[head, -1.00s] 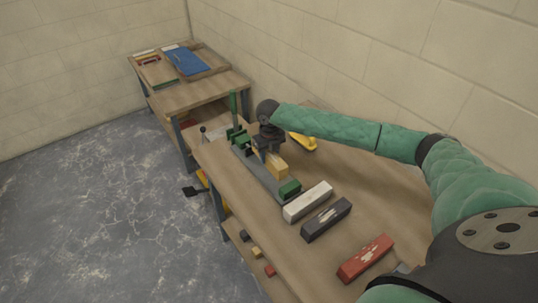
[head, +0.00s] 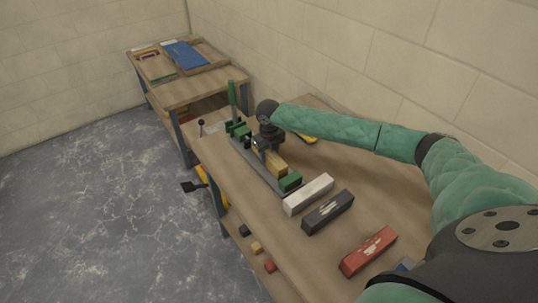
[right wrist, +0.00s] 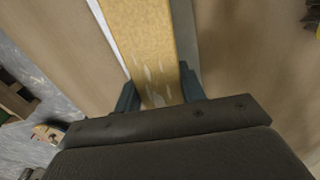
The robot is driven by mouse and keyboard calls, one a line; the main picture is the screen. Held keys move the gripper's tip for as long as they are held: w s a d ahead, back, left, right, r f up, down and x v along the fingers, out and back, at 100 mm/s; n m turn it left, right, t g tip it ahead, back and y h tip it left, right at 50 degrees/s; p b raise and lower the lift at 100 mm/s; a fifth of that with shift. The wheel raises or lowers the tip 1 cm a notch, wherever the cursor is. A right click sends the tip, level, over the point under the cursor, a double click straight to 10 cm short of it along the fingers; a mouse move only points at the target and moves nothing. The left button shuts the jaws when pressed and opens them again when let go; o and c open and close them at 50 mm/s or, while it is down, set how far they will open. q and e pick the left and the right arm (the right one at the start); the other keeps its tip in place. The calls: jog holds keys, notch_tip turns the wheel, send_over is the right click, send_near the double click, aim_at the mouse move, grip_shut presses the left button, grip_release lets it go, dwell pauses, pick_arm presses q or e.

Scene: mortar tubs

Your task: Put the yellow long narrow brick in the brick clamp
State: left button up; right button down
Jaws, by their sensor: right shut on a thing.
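The yellow long narrow brick (head: 277,164) is in the grip of my right gripper (head: 267,147). It lies lengthwise along the brick clamp, close to its green end block (head: 290,181). The clamp has a grey base (head: 253,162), a green jaw (head: 238,131) at the far end and an upright green lever (head: 232,93). I cannot tell whether the brick rests on the base. In the right wrist view the brick (right wrist: 143,45), with pale chips on top, sits between both fingers (right wrist: 160,94). My left gripper is not in view.
On the bench (head: 300,235), a white brick (head: 308,195), a dark brick (head: 328,212) and a red brick (head: 368,251) lie right of the clamp. A yellow item (head: 306,138) is partly behind my arm. A second table (head: 195,92) stands at the back left.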

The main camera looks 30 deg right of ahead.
jog(key=shift+f, duration=0.35)
dwell(0.7)
jog(key=c, duration=0.9)
grip_release()
jog(key=shift+o, duration=0.7)
jog(key=shift+f, duration=0.1)
notch_tip(320, 180, up, 7)
jog(key=b, duration=0.2)
jog(key=shift+f+b, duration=0.1)
jog(key=shift+b, duration=0.2)
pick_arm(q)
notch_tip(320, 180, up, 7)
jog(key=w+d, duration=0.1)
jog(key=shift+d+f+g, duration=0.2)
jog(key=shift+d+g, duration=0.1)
pick_arm(e)
jog(key=shift+r, duration=0.65)
